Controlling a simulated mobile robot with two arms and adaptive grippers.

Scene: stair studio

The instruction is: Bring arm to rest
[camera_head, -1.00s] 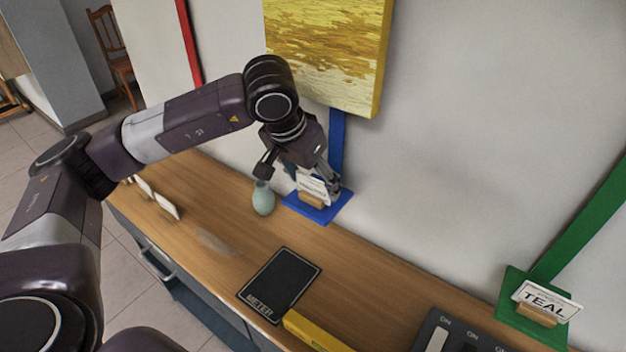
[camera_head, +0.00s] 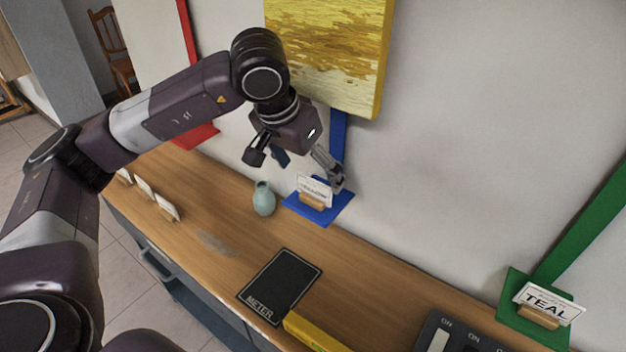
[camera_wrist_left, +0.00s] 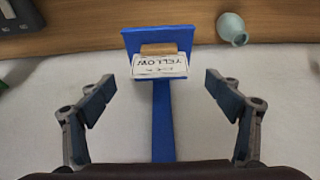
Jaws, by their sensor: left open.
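My left gripper (camera_head: 296,168) is open and empty. In the head view it hangs above the counter, over the blue pad and close to the wall. My right gripper is not in view.
A black METER mat (camera_head: 279,284) lies on the counter, with a yellow bar (camera_head: 311,331) beside it. A dark switch box (camera_head: 462,335) and a TEAL card (camera_head: 546,303) on a green pad are at right. Several cards stand at left. A yellow painting (camera_head: 330,50) hangs behind.

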